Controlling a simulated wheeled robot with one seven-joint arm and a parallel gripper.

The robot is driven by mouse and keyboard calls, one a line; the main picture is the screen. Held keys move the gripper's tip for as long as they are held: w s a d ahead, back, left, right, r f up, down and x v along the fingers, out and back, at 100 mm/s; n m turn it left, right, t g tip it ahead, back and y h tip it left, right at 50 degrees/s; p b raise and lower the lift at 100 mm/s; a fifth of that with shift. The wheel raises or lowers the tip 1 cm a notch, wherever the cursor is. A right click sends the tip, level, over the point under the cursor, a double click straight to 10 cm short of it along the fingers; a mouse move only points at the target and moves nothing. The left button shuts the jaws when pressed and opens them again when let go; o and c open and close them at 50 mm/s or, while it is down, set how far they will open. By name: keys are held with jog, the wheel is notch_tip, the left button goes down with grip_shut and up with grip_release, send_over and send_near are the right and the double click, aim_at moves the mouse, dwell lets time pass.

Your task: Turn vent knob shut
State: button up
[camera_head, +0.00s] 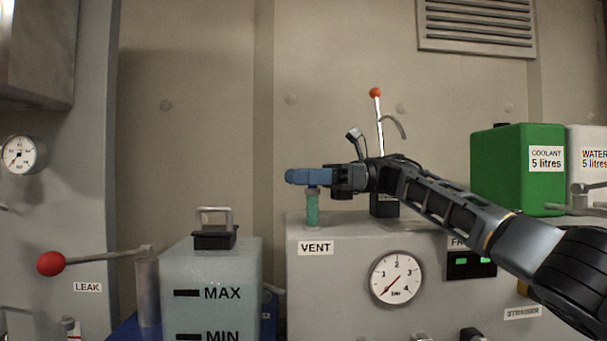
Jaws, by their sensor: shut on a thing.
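The vent knob shows as a green upright piece (312,210) on top of the grey cabinet, above the VENT label (316,248). My gripper (308,177) reaches in level from the right. Its blue fingers are shut on the top of the vent knob and hide that part. I cannot tell from this view how far the knob is turned.
A pressure gauge (396,278) is on the cabinet front. A black box with an orange-tipped lever (376,93) stands behind my arm. A translucent MAX/MIN tank (212,280) is at front left. A green coolant can (507,170) stands at right.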

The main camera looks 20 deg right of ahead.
jog(key=shift+r+n+g, duration=0.1)
jog(key=shift+n+g, duration=0.2)
jog(key=shift+g, duration=0.2)
jog(key=o, duration=1)
jog(key=shift+d+b, duration=0.3)
jog(key=shift+d, duration=3.55)
